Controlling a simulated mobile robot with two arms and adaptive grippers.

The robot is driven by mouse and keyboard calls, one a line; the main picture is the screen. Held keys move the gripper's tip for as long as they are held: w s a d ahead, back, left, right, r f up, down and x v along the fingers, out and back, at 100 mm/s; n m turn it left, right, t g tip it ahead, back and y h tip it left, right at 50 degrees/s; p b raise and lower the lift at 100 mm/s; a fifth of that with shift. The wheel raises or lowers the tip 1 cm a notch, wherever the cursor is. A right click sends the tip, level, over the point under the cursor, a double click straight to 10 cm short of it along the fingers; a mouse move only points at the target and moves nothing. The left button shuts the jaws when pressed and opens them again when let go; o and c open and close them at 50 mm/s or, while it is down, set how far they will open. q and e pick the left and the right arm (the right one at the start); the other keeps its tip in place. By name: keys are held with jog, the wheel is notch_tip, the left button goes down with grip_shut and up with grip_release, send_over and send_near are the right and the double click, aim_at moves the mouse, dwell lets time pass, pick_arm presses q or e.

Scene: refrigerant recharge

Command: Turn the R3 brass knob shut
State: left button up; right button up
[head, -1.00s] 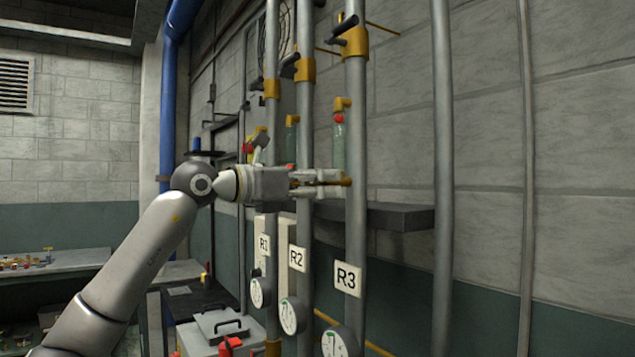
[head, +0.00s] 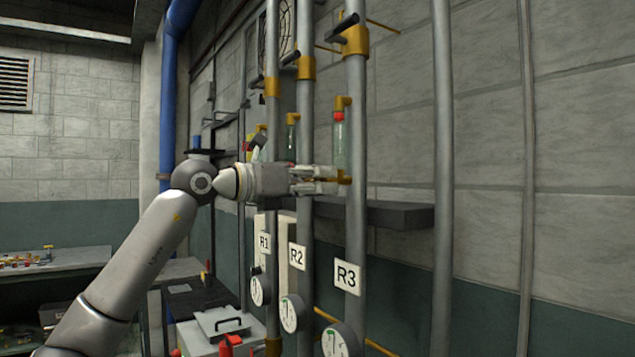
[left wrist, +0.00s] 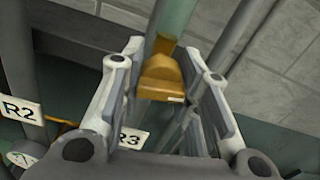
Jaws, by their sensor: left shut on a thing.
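The R3 brass knob (left wrist: 161,82) sits at the foot of a green tube (left wrist: 176,16) in the left wrist view. It lies between the two fingers of my left gripper (left wrist: 163,84), which is shut on it. In the head view, my left gripper (head: 328,180) reaches in from the left to the R3 pipe (head: 356,220). The brass there (head: 345,180) shows just past the fingertips, below the green sight tube (head: 340,146). The R3 label (head: 347,276) is lower on the pipe. My right gripper is out of view.
The R2 pipe (head: 304,215) and R1 pipe (head: 273,130) stand close to the left, with gauges (head: 291,314) below. A bare grey pipe (head: 443,150) stands to the right.

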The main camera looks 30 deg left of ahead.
pick_arm(q)
jog(key=n, duration=0.4)
jog(key=shift+n, duration=0.3)
jog(key=n+p, duration=0.1)
jog(key=n, duration=0.2)
jog(key=shift+d+n, duration=0.1)
jog(key=shift+n, duration=0.2)
jog(key=n, duration=0.4)
jog(key=shift+n+p, duration=0.45)
jog(key=shift+n, duration=1.45)
jog(key=o, duration=1)
jog(key=shift+s+r, duration=0.1)
